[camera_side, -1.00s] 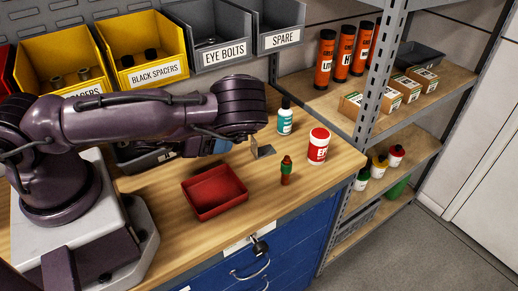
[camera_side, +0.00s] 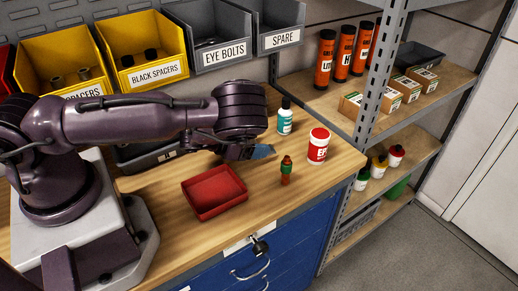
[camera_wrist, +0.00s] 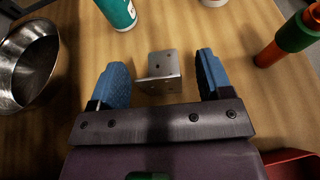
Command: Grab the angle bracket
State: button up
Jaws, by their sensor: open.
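The angle bracket (camera_wrist: 160,70) is a grey metal L-shaped piece with small holes, standing on the wooden bench. In the wrist view it lies between and slightly beyond the two blue fingertips of my gripper (camera_wrist: 164,75), with a gap on each side. My gripper is open and holds nothing. In the side view my gripper (camera_side: 250,152) is low over the bench. There the bracket is mostly or fully hidden behind the gripper.
A red tray (camera_side: 240,202) lies in front. A metal bowl (camera_wrist: 47,65) is at left in the wrist view.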

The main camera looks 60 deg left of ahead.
jog(key=shift+x, duration=0.85)
jog(key=c, duration=1)
jog(key=shift+r, duration=0.1)
